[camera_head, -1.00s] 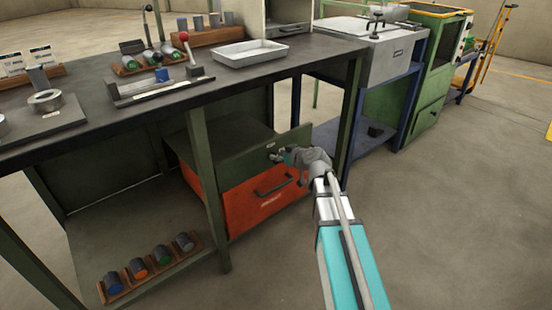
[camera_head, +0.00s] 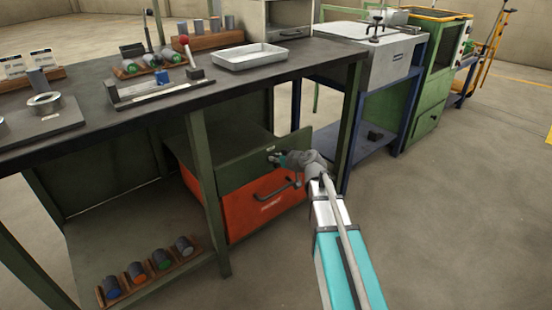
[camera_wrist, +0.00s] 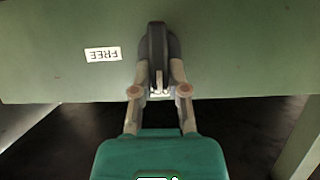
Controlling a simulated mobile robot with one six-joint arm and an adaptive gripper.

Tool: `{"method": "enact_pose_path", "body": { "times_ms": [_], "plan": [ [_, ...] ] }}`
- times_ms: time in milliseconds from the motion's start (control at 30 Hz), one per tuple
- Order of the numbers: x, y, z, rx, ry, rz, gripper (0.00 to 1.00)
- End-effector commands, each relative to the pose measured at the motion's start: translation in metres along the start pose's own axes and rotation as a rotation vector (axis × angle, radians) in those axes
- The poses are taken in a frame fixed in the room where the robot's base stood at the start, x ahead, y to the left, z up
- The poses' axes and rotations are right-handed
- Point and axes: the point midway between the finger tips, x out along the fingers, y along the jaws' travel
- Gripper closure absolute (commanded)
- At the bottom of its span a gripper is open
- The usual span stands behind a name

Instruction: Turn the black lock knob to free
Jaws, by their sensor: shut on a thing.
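The black lock knob (camera_wrist: 157,45) sits on the green drawer front in the wrist view, its bar upright in the picture. My gripper (camera_wrist: 158,88) is shut on the lower part of the knob, one finger on each side. A white label reading FREE (camera_wrist: 103,54) appears upside down to the left of the knob. In the head view my gripper (camera_head: 278,160) is at the green panel (camera_head: 235,170) above the orange drawer; the knob is mostly hidden there.
The orange drawer (camera_head: 245,207) with a dark handle (camera_head: 280,190) is just below my gripper. A bench leg (camera_head: 205,185) stands left of it and another (camera_head: 349,120) right. A rack with several cylinders (camera_head: 135,285) is on the lower shelf. Open floor lies right.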

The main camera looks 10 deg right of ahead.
Motion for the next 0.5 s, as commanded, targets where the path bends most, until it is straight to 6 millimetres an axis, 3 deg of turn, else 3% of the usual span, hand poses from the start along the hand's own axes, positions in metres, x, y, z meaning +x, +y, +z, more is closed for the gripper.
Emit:
{"method": "enact_pose_path", "body": {
  "times_ms": [500],
  "plan": [
    [0.001,0.0019,0.0007,0.068,0.001,-0.029,1.0]
  ]
}}
